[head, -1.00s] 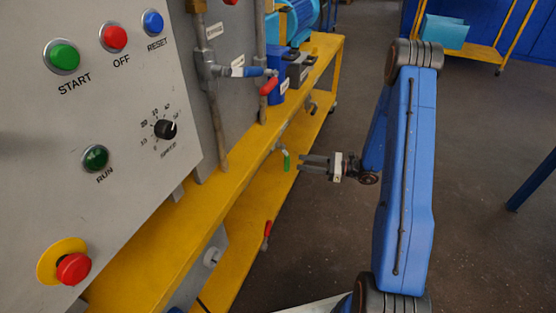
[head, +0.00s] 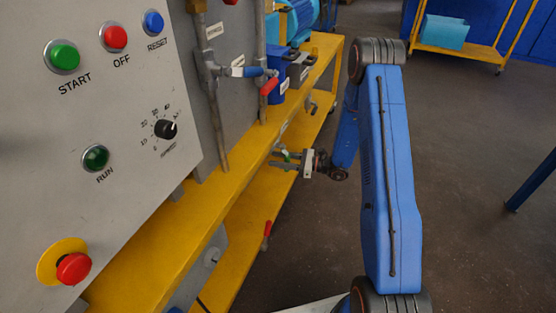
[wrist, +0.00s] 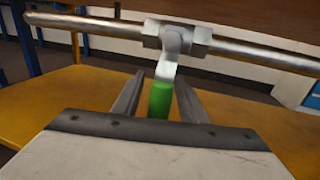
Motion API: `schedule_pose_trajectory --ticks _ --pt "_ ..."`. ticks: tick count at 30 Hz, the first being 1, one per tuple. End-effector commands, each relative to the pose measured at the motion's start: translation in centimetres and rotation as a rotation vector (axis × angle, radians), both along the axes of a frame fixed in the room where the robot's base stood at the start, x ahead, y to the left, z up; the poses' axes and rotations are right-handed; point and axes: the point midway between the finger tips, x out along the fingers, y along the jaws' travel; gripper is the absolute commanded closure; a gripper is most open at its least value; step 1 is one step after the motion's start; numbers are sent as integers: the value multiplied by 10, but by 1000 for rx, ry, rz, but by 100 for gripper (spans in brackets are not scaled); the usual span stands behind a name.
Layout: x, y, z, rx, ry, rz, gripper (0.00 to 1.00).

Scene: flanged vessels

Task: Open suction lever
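The suction lever looks to be the green-handled valve lever; its label is not readable here. In the wrist view the green lever (wrist: 160,98) hangs from a metal valve body (wrist: 175,40) on a horizontal pipe (wrist: 110,30). My gripper (wrist: 162,90) is open, with one finger on each side of the green handle and visible gaps between. In the head view my gripper (head: 283,159) is at the yellow frame's edge, and the green handle (head: 286,155) shows partly between its fingers.
A red-handled lever (head: 267,229) hangs lower on the yellow frame (head: 240,165). Blue and red valve handles (head: 268,85) sit above on a vertical pipe. A grey control panel (head: 90,130) with buttons fills the left.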

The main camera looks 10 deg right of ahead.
Motion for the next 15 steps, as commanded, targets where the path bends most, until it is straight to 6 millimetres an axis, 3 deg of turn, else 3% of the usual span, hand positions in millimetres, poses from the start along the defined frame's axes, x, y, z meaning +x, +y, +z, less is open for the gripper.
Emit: schedule_pose_trajectory --ticks 4,9,15 --pt "0 0 0 0 0 0 61" --pt "0 0 0 0 0 0 100" --pt "0 0 0 -2 -2 0 100"
